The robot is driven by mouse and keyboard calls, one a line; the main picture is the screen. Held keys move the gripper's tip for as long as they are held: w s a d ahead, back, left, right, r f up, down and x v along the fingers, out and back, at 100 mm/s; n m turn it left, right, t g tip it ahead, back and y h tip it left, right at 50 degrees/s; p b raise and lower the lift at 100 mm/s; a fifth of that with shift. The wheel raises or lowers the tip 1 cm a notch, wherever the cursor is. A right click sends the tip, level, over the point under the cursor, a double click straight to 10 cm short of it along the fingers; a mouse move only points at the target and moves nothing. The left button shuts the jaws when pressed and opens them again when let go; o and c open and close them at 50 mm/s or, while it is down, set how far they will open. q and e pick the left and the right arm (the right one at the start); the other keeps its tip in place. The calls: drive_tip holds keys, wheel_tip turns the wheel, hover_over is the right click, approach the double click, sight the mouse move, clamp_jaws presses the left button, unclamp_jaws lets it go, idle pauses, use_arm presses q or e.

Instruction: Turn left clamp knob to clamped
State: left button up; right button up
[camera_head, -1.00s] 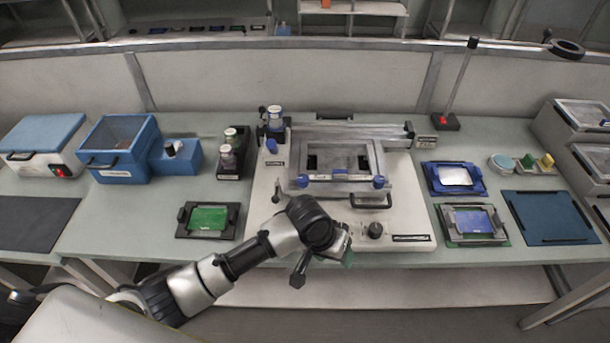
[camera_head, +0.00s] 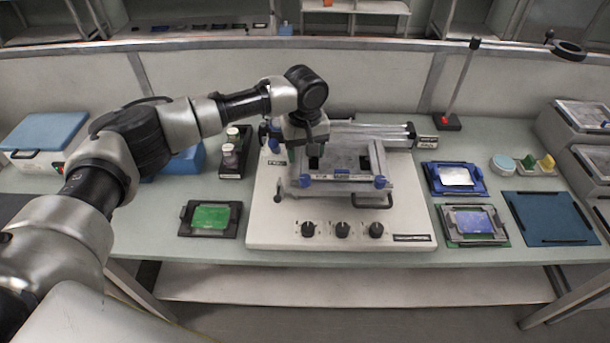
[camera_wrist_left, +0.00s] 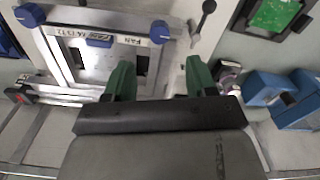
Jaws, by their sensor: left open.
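The printer-like machine has a white base (camera_head: 270,225) and a metal frame (camera_head: 350,187). A left blue knob (camera_head: 305,181) and a right blue knob (camera_head: 380,181) sit on the frame's front edge; in the left wrist view the left one (camera_wrist_left: 160,31) shows clear of the fingers. I cannot tell which knob is the clamp knob, or its setting. My left gripper (camera_wrist_left: 158,66) is open, its green fingers apart with nothing between them. In the head view it hangs over the frame's back left part, behind the left blue knob, its fingertips partly hidden.
Three black knobs (camera_head: 342,229) line the base front. A black lever (camera_head: 278,192) stands left of the frame. Jars in a black holder (camera_head: 235,152) and a green board in a black tray (camera_head: 210,217) are to the left.

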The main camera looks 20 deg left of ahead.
sight(305, 178)
use_arm(q)
wheel_tip(305, 178, down, 8)
drive_tip(key=shift+f+p, duration=0.25)
drive_tip(key=shift+p, duration=0.4)
drive_tip(key=shift+f, duration=0.35)
drive_tip(key=shift+c, duration=0.4)
drive_tip(key=c, duration=0.8)
drive_tip(key=shift+c, duration=0.2)
